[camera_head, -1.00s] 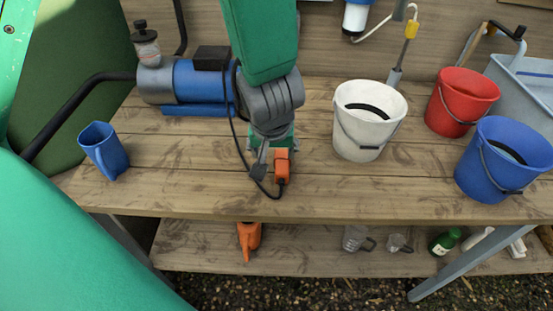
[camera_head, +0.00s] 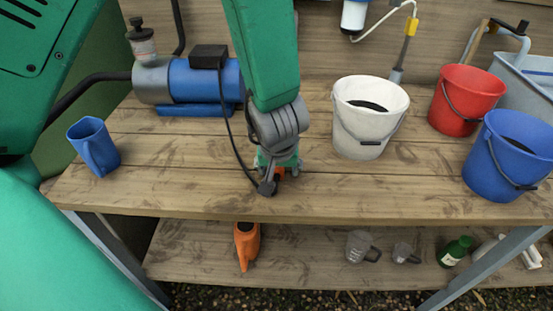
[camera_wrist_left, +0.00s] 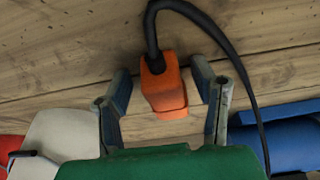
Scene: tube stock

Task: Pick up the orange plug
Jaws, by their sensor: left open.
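The orange plug (camera_wrist_left: 164,84) lies on the wooden table between the two open fingers of my left gripper (camera_wrist_left: 168,95) in the left wrist view. Gaps show on both sides of it, so the fingers look apart from it. A black cable runs from its end. In the head view my left gripper (camera_head: 279,174) points down at the tabletop, and only a little of the orange plug (camera_head: 281,170) shows behind it. My right gripper does not show.
A blue pump (camera_head: 200,80) stands behind, with the cable (camera_head: 229,130) beside my arm. A blue jug (camera_head: 95,147) is at left. White (camera_head: 366,125), red (camera_head: 466,100) and blue (camera_head: 505,165) buckets stand at right. The front of the tabletop (camera_head: 350,190) is clear.

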